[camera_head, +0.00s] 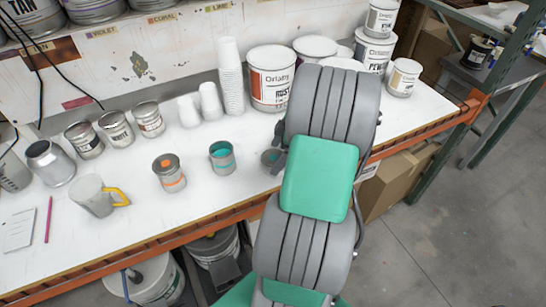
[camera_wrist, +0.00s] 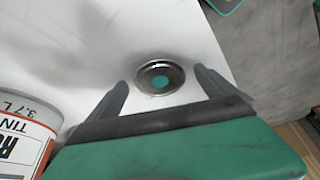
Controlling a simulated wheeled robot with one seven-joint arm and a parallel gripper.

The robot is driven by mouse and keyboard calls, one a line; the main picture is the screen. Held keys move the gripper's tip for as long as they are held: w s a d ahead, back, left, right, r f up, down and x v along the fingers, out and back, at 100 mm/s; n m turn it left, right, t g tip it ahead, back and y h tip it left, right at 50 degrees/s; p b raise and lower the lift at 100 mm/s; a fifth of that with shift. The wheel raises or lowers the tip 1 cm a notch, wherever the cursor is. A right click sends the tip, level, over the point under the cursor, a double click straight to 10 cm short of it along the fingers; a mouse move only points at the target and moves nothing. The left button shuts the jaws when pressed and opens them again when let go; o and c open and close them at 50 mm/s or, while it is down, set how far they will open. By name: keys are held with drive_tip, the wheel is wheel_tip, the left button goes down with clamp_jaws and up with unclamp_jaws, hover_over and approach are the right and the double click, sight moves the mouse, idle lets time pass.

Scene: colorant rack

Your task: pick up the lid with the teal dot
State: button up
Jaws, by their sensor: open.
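The lid with the teal dot (camera_wrist: 160,77) is a small round metal piece with a silver rim and a teal spot in its middle. It lies on the white bench top. In the wrist view my gripper (camera_wrist: 161,82) is open, with one dark finger on each side of the lid and a visible gap to each. In the head view a small grey round thing, likely this lid (camera_head: 270,157), shows at the left edge of my arm. Most of my gripper (camera_head: 279,149) is hidden there behind my arm.
A can with teal (camera_head: 222,158) and a can with orange (camera_head: 170,172) stand to the left. The large Rust can (camera_head: 270,80) stands behind; a can (camera_wrist: 24,135) is at the wrist view's left.

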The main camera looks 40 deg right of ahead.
drive_tip(key=shift+c, duration=0.5)
drive_tip(key=c, duration=1.3)
